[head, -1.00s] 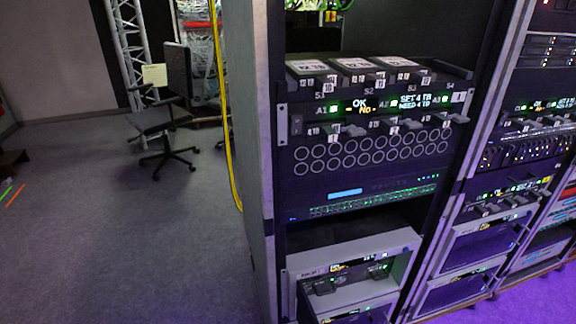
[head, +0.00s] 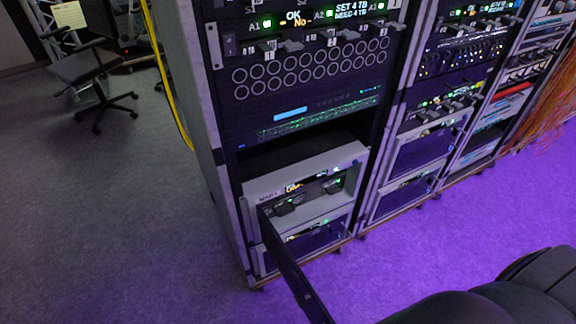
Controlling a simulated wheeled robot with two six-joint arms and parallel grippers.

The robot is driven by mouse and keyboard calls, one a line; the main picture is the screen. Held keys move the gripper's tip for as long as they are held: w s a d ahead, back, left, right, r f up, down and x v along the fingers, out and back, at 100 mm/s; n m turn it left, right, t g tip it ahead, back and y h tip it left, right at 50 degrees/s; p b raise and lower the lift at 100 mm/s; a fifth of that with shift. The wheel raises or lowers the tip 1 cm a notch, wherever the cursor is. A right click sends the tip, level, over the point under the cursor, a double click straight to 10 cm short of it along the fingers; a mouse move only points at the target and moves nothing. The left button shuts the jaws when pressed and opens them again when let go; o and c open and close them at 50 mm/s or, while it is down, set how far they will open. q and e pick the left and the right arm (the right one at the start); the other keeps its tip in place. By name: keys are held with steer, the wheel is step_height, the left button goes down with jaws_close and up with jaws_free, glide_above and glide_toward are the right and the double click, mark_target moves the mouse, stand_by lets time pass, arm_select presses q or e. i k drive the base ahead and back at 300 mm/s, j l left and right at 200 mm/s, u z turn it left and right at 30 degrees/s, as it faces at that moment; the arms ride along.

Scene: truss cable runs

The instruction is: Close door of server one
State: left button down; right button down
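Server one (head: 262,191) appears to be the upper grey-framed unit low in the near rack. Its small label is hard to read. Its front is open and shows dark modules (head: 289,205) with green lights inside. A dark, narrow door panel (head: 291,268) stands swung out from the unit's left side. It reaches toward me and runs down to the bottom edge of the head view. It partly covers the lower unit (head: 312,240). Neither of my grippers shows in the view.
A dark rounded shape, probably part of my arm, fills the lower right corner. More racks (head: 425,150) stand to the right, with orange cables (head: 553,110) beyond. A yellow cable (head: 160,70) hangs at the rack's left. A chair (head: 92,75) stands farther left. The floor in front is clear.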

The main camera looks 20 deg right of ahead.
mark_target(316, 311)
steer(key=z, duration=0.7)
